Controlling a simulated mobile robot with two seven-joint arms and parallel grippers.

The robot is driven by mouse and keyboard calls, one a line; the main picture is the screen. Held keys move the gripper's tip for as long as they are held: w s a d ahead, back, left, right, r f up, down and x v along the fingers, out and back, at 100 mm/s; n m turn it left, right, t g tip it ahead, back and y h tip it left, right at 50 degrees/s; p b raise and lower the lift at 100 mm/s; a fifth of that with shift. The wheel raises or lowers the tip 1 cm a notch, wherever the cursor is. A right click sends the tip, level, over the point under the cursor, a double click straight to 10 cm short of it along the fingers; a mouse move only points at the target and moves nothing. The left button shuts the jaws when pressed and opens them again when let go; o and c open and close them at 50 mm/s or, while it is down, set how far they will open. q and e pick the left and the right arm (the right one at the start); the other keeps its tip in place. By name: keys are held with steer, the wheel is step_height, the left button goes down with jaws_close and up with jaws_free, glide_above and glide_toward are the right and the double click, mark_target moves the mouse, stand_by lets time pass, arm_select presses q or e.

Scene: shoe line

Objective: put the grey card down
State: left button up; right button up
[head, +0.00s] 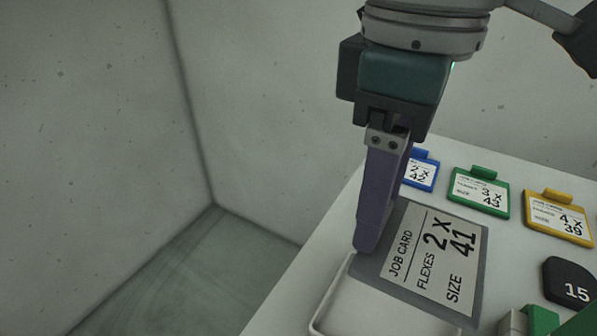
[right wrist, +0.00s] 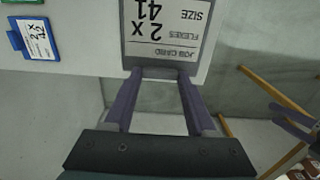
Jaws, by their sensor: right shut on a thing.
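The grey card (head: 470,268) has a white label reading job card, flexes 2 x, size 41. My right gripper (head: 366,246) is shut on its left edge in the head view. In the right wrist view the card (right wrist: 168,54) extends past the fingertips (right wrist: 158,73), label visible. The card is over the white table; I cannot tell whether it touches anything below. A purple finger-like part, probably my left gripper (right wrist: 292,118), shows at the right of the right wrist view; its opening is unclear.
A white tray with a raised rim (head: 328,296) is at the table's near left, partly under the card in the picture. Blue (head: 421,171), green (head: 480,191) and yellow (head: 558,218) cards lie behind. A black tag marked 15 (head: 569,283) is at right.

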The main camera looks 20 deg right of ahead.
step_height(320, 180, down, 13)
steer(key=b, duration=0.3)
steer(key=shift+f, duration=0.1)
steer(key=o, duration=1.3)
steer(key=shift+f, duration=0.1)
steer(key=shift+o, duration=0.2)
step_height(320, 180, up, 12)
steer(key=p, duration=0.3)
steer(key=shift+r, duration=0.2)
